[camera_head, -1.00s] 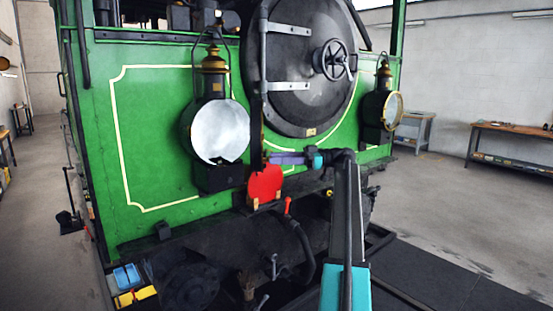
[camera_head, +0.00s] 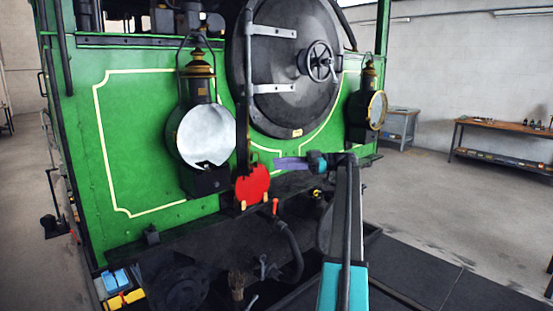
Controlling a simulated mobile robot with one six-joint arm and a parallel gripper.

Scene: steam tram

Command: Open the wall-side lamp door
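Two black lamps with brass tops hang on the green tram front. The pictures do not settle which lamp is wall-side. My gripper (camera_head: 290,163), purple, points left between the lamps, in front of the tram and apart from both lamp doors in the picture. Its fingertips are too small to read.
A red disc (camera_head: 252,185) stands just left of my gripper. The round smokebox door (camera_head: 290,95) with its handwheel (camera_head: 318,61) is behind. Blue and yellow trays (camera_head: 124,299) sit at lower left. A workbench (camera_head: 505,134) stands at the right wall, with open floor before it.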

